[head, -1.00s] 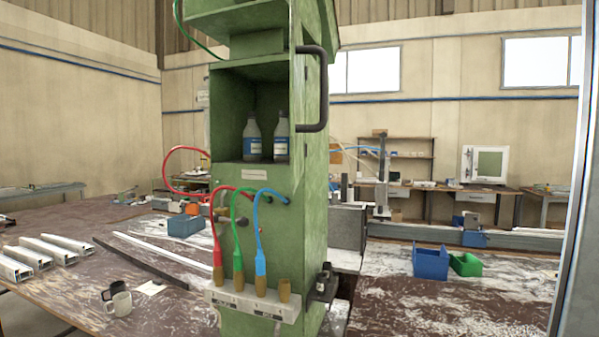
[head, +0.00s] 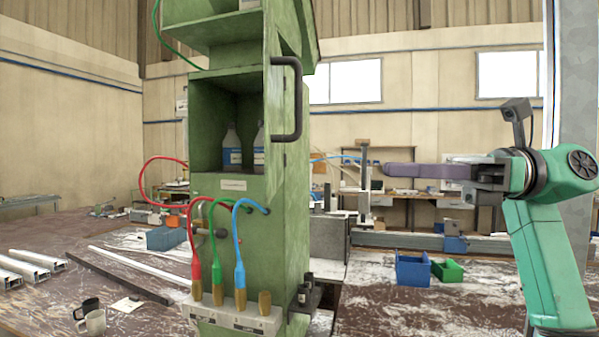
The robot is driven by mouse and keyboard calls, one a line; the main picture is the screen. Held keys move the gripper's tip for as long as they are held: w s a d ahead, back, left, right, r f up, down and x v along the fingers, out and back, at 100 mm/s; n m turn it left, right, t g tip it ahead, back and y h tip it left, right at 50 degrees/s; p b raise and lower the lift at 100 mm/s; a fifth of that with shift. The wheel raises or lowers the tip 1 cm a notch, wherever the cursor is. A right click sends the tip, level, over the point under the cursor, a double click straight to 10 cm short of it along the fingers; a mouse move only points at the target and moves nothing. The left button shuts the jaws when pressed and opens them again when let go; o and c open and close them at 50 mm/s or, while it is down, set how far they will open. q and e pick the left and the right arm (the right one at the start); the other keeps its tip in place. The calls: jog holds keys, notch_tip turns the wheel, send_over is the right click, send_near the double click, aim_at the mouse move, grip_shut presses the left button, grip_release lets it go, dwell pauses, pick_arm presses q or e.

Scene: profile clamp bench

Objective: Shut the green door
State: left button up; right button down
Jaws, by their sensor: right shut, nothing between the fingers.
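The green door (head: 274,60) stands open at the right side of a green cabinet (head: 228,185), seen steeply from the side. Its black bar handle (head: 297,100) faces right. The cabinet's upper compartment is uncovered, and two bottles with blue and white labels (head: 232,150) stand inside, the right one partly hidden by the door. My right gripper (head: 388,170) is at the right, its purple-grey fingers shut and empty, pointing left. It is apart from the door and handle in the picture, to their right and lower. My left gripper is out of view.
Red, green and blue hoses (head: 238,250) hang on the cabinet front above a pale block (head: 230,318). Blue (head: 412,270) and green bins (head: 447,271) stand at the right. A grey post (head: 575,60) rises behind my right arm.

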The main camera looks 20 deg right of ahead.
aim_at(269, 172)
jog(key=p+x, duration=0.2)
jog(key=x, duration=0.5)
jog(key=p+x, duration=0.2)
jog(key=x, duration=0.4)
jog(key=shift+w+a+f, duration=0.15)
jog(key=shift+a+f, duration=0.15)
jog(key=shift+a, duration=0.05)
jog(key=shift+w+a+f, duration=0.1)
jog(key=shift+a, duration=0.05)
